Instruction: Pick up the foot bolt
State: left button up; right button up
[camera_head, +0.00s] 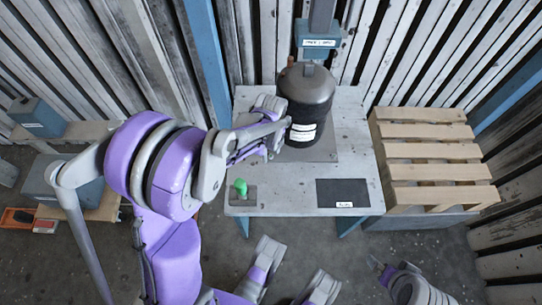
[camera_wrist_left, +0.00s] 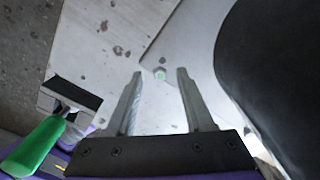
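The foot bolt (camera_wrist_left: 160,74) shows in the left wrist view as a small bolt head with a green centre, on the corner of a light grey plate (camera_wrist_left: 190,40). My left gripper (camera_wrist_left: 158,72) is open and empty, its two fingers on either side of the bolt in that view; I cannot tell the height gap. In the head view my left gripper (camera_head: 272,152) is beside the black blower housing (camera_head: 306,90), low over the table, and the bolt is hidden. My right gripper (camera_head: 378,265) is at the bottom right, away from the table; its opening is unclear.
The housing (camera_wrist_left: 280,70) stands close on the right of my left gripper. A green-handled tool (camera_wrist_left: 35,145) is in a small holder at the table's front left. A dark mat (camera_head: 343,193) lies front right on the table (camera_head: 300,207). A wooden pallet (camera_head: 430,146) stands to the right.

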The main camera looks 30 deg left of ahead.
aim_at(271, 155)
pick_arm(q)
grip_shut()
notch_tip(271, 155, up, 10)
jog(key=p, duration=0.3)
jog(key=shift+r, duration=0.1)
dwell(0.3)
